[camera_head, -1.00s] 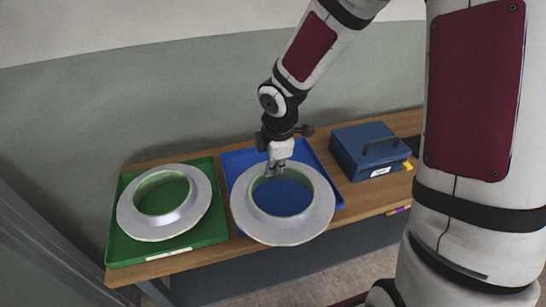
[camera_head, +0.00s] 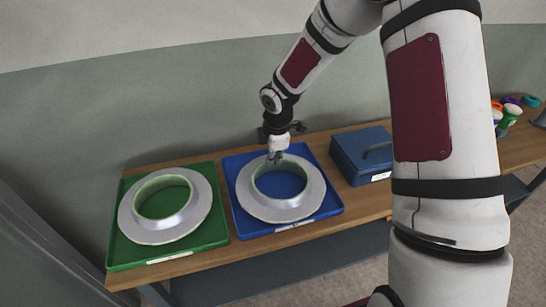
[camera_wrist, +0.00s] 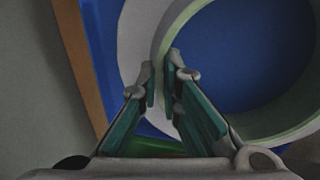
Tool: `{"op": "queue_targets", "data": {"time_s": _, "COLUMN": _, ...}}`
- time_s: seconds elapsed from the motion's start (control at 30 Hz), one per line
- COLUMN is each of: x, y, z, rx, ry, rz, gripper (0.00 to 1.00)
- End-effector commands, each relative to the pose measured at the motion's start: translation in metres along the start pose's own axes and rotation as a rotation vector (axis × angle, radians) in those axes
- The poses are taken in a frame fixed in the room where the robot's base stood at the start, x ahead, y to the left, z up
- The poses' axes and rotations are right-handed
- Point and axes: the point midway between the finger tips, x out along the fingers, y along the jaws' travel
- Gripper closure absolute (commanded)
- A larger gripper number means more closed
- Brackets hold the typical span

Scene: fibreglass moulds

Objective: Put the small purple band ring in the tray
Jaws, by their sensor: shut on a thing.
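My gripper (camera_head: 276,158) is shut on the upright wall of a grey flanged ring mould (camera_head: 302,207) with a pale green inner face. The mould is in or just over the blue tray (camera_head: 333,207); I cannot tell whether it rests on the floor. In the wrist view my gripper (camera_wrist: 160,70) has a finger on each side of the mould's wall (camera_wrist: 296,130). A similar mould (camera_head: 194,214) lies in the green tray (camera_head: 122,254). A small purple thing (camera_head: 512,101) shows at the far right; it is too small to tell whether it is a band ring.
A blue box (camera_head: 345,156) with a dark handle stands right of the blue tray, partly behind my arm. Several small coloured pots and lids (camera_head: 511,115) stand on the bench (camera_head: 376,204) at the far right. A wall is close behind.

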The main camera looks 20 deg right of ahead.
Motion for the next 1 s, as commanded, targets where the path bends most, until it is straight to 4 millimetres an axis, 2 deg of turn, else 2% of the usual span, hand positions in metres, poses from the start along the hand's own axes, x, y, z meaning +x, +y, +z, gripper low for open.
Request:
{"op": "queue_targets", "data": {"time_s": 0.2, "x": 0.001, "y": 0.000, "z": 0.000, "rx": 0.001, "ry": 0.000, "rz": 0.001, "gripper": 1.00}}
{"op": "queue_targets", "data": {"time_s": 0.3, "x": 0.001, "y": 0.000, "z": 0.000, "rx": 0.001, "ry": 0.000, "rz": 0.001, "gripper": 0.76}}
{"op": "queue_targets", "data": {"time_s": 0.33, "x": 0.001, "y": 0.000, "z": 0.000, "rx": 0.001, "ry": 0.000, "rz": 0.001, "gripper": 0.74}}
{"op": "queue_targets", "data": {"time_s": 0.67, "x": -0.002, "y": 0.000, "z": 0.000, "rx": 0.002, "ry": 0.000, "rz": 0.002, "gripper": 0.74}}
{"op": "queue_targets", "data": {"time_s": 0.83, "x": -0.020, "y": 0.001, "z": 0.001, "rx": 0.003, "ry": -0.001, "rz": 0.005, "gripper": 0.74}}
{"op": "queue_targets", "data": {"time_s": 1.0, "x": -0.055, "y": 0.001, "z": 0.001, "rx": 0.004, "ry": -0.001, "rz": 0.006, "gripper": 0.74}}
